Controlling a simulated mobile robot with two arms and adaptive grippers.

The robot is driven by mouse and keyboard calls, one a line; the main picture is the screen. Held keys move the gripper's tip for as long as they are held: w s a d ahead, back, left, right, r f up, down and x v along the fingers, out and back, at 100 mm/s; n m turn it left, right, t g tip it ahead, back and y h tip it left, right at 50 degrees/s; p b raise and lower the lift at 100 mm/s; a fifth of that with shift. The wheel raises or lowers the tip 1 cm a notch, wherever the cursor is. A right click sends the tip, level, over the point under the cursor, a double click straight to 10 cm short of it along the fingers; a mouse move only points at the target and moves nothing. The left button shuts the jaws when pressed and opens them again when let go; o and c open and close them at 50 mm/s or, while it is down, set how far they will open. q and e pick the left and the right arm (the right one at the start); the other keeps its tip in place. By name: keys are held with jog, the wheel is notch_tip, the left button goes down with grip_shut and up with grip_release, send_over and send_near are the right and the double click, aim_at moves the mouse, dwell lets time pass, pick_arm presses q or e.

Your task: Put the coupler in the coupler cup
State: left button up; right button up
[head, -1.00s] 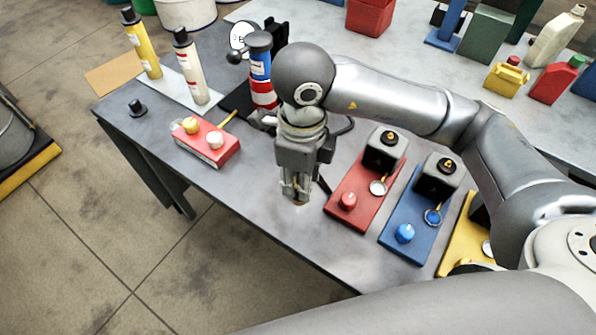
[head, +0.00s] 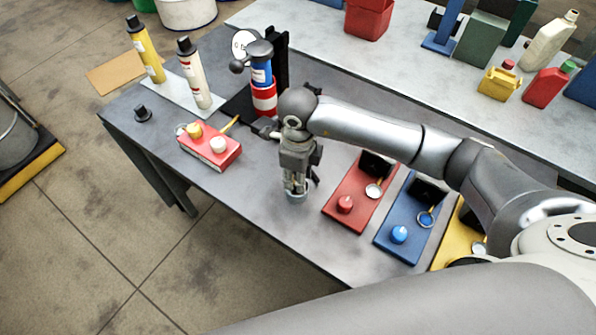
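My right gripper (head: 295,190) points down, low over the front middle of the grey table (head: 245,200). Its fingers are close together around or just above a small, round, greyish piece (head: 297,198) at table height. I cannot tell whether this piece is the coupler or the coupler cup, or whether the fingers grip it. A small dark, round piece (head: 142,114) stands at the table's left end; I cannot tell what it is. My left gripper is not in view.
Yellow (head: 146,52) and white (head: 195,75) cartridges and a red, white and blue cylinder (head: 263,95) stand behind.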

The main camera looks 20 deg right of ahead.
jog(key=shift+f, duration=0.2)
jog(key=o, duration=1.1)
jog(key=shift+r, duration=0.1)
jog(key=shift+r, duration=0.15)
jog(key=shift+w+r, duration=0.1)
jog(key=shift+r, duration=0.2)
notch_tip(320, 180, up, 11)
jog(key=b, duration=0.3)
jog(key=shift+r+b, duration=0.2)
jog(key=shift+b, duration=0.15)
jog(key=shift+f, duration=0.1)
